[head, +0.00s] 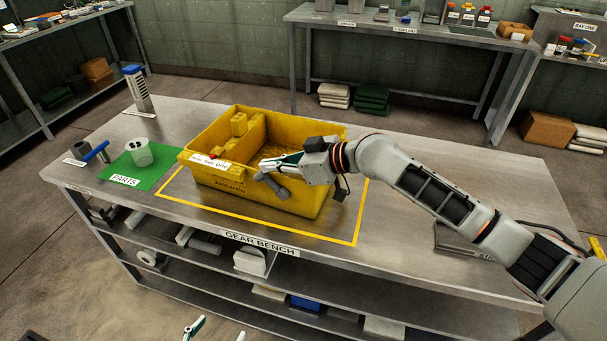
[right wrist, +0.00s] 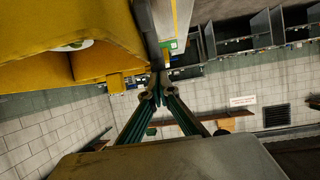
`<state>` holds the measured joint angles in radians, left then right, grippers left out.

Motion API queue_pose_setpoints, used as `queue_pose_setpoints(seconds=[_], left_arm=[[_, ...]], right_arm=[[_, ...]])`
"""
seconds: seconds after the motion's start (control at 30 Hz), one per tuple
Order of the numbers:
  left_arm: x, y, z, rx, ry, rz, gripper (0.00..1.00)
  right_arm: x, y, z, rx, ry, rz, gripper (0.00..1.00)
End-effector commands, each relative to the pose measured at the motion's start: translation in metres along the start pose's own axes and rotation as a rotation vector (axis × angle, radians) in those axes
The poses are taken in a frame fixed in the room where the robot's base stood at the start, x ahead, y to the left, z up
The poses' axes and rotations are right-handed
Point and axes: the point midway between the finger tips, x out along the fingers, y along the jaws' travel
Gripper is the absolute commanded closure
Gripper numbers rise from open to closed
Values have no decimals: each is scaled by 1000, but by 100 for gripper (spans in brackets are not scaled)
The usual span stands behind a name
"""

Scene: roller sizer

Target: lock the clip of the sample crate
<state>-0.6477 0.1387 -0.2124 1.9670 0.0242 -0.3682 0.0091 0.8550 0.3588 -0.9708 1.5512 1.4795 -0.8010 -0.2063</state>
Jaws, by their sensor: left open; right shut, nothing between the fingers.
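The yellow sample crate (head: 240,190) stands open inside the yellow outline on the bench. A grey bar-like piece (head: 273,186) shows at its front wall, below my right gripper; I cannot tell surely whether it is the clip. My right gripper (head: 263,166) is shut and empty at the crate's front side. In the right wrist view the right fingertips (right wrist: 154,86) meet by the lower end of a dark grey bar (right wrist: 148,35), beside the yellow crate wall (right wrist: 60,45); contact is unclear. My left gripper (head: 194,327) is open, low in front of the bench, partly cut off.
A green parts mat (head: 155,173) with a translucent cup (head: 140,152) lies left of the crate. The bench top (head: 430,200) right of the crate is mostly clear beneath my right arm.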

Motion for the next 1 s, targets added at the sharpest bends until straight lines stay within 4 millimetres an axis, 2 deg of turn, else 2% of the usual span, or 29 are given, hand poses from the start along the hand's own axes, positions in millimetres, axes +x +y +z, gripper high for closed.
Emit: queue_pose_setpoints(seconds=[0.23, 0.5, 1.0], left_arm=[[-1, 0, 2, 1, -9, 1, 33], [-8, -1, -8, 1, -8, 1, 33], [-11, -3, -14, 2, -4, -1, 33]], right_arm=[[-2, 0, -4, 0, 1, 0, 100], [-7, 0, -15, 0, 1, 0, 100], [-8, -1, -19, 0, 1, 0, 100]])
